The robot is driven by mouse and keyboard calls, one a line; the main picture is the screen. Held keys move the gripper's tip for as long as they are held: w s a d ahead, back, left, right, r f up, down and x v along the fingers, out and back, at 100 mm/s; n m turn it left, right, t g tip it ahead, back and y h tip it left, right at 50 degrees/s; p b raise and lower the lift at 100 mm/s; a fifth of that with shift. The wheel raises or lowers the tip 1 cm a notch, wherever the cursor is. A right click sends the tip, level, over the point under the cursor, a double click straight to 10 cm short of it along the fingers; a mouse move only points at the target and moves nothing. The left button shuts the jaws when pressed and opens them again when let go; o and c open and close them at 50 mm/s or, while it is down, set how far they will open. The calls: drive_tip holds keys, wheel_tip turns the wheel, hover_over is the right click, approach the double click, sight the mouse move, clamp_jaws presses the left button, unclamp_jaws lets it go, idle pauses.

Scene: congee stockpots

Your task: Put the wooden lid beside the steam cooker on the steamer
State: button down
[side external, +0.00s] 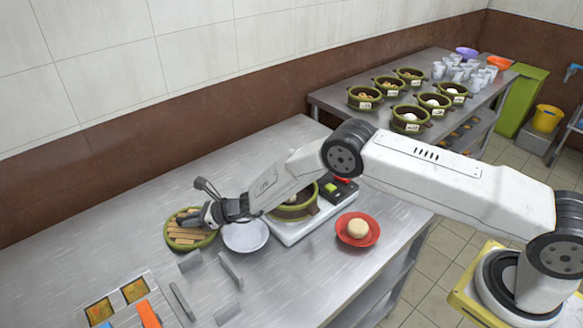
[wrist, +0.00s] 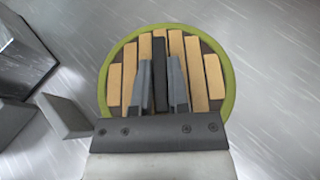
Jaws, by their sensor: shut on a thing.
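The wooden lid (side external: 184,238) is round with tan slats and a green rim. It is on the metal table at the left in the side view, and the wrist view shows it from above (wrist: 213,75) with a dark bar across its middle. My gripper (side external: 190,219) is over the lid; in the wrist view its fingers (wrist: 162,85) are closed on the dark bar, the lid's handle (wrist: 160,60). The steamer (side external: 293,206), a green-rimmed pot, stands on a white cooker (side external: 297,227) with its top partly hidden behind my arm.
A white plate (side external: 246,236) lies between lid and cooker. A red plate (side external: 357,230) with a bun is right of the cooker. Grey upright dividers (side external: 230,269) and a tray of orange food (side external: 119,301) are in front. Several small pots stand on the back table.

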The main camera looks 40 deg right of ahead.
drive_tip(key=shift+f, duration=0.15)
drive_tip(key=c, duration=0.6)
unclamp_jaws()
drive_tip(key=shift+r, duration=0.2)
drive_tip(key=shift+v, duration=6)
